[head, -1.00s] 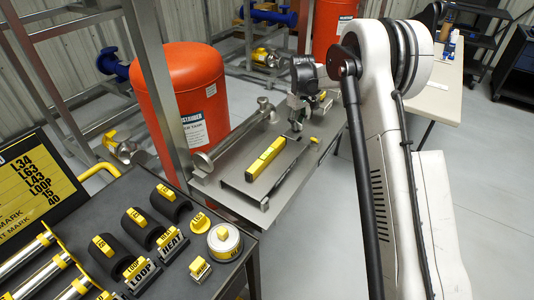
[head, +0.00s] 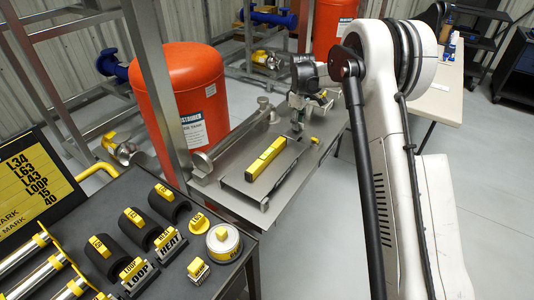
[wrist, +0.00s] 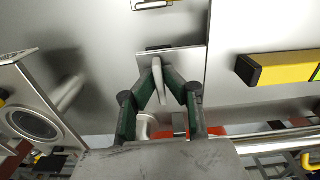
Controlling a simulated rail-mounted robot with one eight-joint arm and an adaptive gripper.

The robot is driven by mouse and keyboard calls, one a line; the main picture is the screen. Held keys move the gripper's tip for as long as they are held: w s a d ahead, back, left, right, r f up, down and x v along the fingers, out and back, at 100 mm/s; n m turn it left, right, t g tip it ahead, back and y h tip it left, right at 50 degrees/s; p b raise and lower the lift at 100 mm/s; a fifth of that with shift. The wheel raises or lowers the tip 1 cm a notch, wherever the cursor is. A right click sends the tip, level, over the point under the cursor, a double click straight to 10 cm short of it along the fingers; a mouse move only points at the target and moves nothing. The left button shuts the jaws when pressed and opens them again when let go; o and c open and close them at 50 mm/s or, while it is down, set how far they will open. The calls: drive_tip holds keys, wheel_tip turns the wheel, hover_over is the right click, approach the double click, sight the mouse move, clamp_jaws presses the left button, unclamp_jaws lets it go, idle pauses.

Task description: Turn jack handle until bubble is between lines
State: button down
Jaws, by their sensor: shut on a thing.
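The yellow spirit level (head: 267,158) lies on a grey plate on the steel bench. Its dark end also shows at the right of the wrist view (wrist: 290,66). Its bubble is too small to make out. My gripper (head: 298,122) is low over the bench, just beyond the far end of the level. In the wrist view, my gripper (wrist: 168,78) has its green fingers drawn together on a slim pale piece, seemingly the jack handle (wrist: 158,78). In the head view the handle is mostly hidden by my gripper.
A steel pipe fixture (head: 235,140) runs along the bench's left side, near an orange tank (head: 178,90). A dark cart (head: 215,225) with labelled yellow and black parts stands at the front left. Open floor (head: 480,170) lies to the right.

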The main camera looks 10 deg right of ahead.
drive_tip(key=shift+r+n, duration=0.1)
drive_tip(key=shift+n, duration=1)
drive_tip(key=shift+b, duration=0.3)
drive_tip(key=shift+n, duration=0.4)
drive_tip(key=c, duration=1.9)
unclamp_jaws()
drive_tip(key=shift+d, duration=0.1)
drive_tip(key=shift+o, duration=0.2)
drive_tip(key=shift+r+p, duration=1.15)
drive_tip(key=shift+r, duration=2.3)
